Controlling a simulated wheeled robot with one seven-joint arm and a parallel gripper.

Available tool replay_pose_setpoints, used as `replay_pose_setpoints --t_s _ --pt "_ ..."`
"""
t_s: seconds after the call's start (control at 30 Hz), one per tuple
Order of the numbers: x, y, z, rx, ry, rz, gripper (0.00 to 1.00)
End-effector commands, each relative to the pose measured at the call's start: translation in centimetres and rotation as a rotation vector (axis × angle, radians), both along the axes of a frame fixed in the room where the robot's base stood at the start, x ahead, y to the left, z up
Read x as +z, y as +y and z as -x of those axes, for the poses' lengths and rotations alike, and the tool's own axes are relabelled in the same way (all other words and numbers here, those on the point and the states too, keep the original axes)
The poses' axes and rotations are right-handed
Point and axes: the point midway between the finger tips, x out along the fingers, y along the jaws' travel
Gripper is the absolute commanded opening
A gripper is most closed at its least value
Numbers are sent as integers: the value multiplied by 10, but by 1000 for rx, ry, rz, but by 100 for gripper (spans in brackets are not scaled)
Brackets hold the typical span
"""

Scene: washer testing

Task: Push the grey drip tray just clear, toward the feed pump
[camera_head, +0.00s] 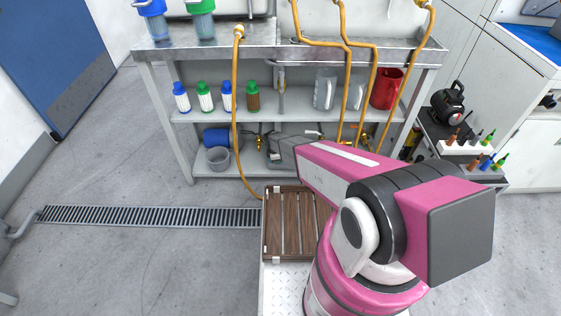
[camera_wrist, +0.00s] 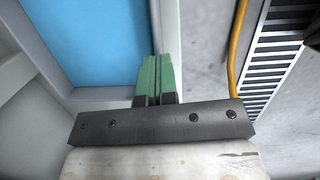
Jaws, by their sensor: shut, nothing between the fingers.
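I cannot surely make out the grey drip tray in either view. A blue cylinder (camera_head: 215,138) lies on the low shelf and may be the feed pump; a brass fitting is to its right. A round grey tub (camera_head: 218,158) stands in front of it. My pink arm reaches toward the low shelf, and I cannot pick out my fingertips in the head view. In the wrist view my gripper (camera_wrist: 158,60) has its green fingers together, with nothing between them. A flat light-blue surface (camera_wrist: 90,35) with a pale border is left of the fingers; I cannot tell what it is.
A yellow hose (camera_wrist: 238,45) and a floor drain (camera_wrist: 268,60) are right of my fingers. The bench (camera_head: 165,110) holds several bottles, jugs and a red pitcher (camera_head: 386,88). A wooden slatted rack (camera_head: 280,235) is near me.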

Motion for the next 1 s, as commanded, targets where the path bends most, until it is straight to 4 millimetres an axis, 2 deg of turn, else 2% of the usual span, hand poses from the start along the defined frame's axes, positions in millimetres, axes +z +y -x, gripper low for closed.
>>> replay_pose_setpoints --t_s 0.03,0.13,0.53,0.67,0.77,1.0 --pt "-16 7 -2 -4 7 -15 0" --pt "-16 7 -2 -4 7 -15 0" --pt "6 5 0 -5 6 -13 0" --pt "21 4 1 -4 5 -12 0" --pt "40 5 1 -1 1 -11 0" --pt "69 33 34 2 4 -10 0"
